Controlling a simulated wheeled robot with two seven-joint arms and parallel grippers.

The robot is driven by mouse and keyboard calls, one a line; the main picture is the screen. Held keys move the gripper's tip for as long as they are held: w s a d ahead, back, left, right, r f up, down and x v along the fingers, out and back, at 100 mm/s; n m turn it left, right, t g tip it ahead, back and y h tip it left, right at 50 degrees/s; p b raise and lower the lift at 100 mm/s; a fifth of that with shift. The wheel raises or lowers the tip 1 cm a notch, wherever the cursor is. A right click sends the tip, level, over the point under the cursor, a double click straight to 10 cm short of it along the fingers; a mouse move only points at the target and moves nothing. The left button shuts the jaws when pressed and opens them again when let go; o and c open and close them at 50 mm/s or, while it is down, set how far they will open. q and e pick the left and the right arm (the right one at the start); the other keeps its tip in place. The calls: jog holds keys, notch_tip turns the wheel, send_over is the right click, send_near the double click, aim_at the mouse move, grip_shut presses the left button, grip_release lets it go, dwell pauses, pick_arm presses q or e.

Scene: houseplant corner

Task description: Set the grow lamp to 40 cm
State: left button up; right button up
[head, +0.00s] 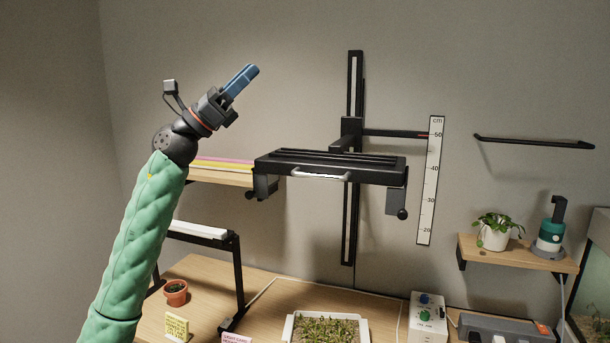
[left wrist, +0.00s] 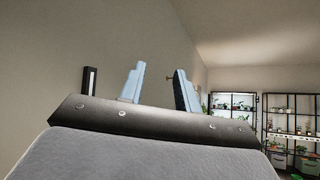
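The black grow lamp (head: 330,165) hangs level on a vertical wall rail (head: 351,225), with a pale handle (head: 320,176) at its front and a black knob (head: 402,214) below its right end. Its pointer arm (head: 395,133) reaches right to the white cm scale (head: 431,185), and its reddish tip is near the 50 mark. My left gripper (head: 241,82) is raised up and left of the lamp, apart from it. In the left wrist view its two blue fingers (left wrist: 160,88) stand apart with nothing between them. My right gripper is out of view.
Below the lamp, a white tray of seedlings (head: 287,328) stands on the wooden bench. A black stand with a white bar (head: 200,230) and a small terracotta pot (head: 175,292) are at left. A wall shelf (head: 510,254) holds a plant and a bottle at right. A black wall bar (head: 535,141) is above.

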pick_arm(q)
jog(key=d+f+m+g+y, duration=0.4)
jog(key=f+m+y, duration=0.25)
jog(key=f, duration=0.35)
jog(key=m+g+y, duration=0.2)
jog(key=m+y, duration=0.2)
jog(key=m, duration=0.1)
send_near(299, 173)
jog(key=x, duration=0.4)
jog(key=shift+d+f+m, duration=0.1)
jog(key=shift+m, duration=0.25)
jog(key=p+x, duration=0.2)
jog(key=x, duration=0.3)
jog(key=shift+d, duration=0.3)
jog(key=shift+p+x, duration=0.35)
jog(key=shift+x, duration=0.5)
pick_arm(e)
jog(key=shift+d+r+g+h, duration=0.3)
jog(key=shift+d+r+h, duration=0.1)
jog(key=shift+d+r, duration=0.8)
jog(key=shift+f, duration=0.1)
pick_arm(q)
grip_shut()
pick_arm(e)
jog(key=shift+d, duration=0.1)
pick_arm(q)
jog(key=shift+f, duration=0.1)
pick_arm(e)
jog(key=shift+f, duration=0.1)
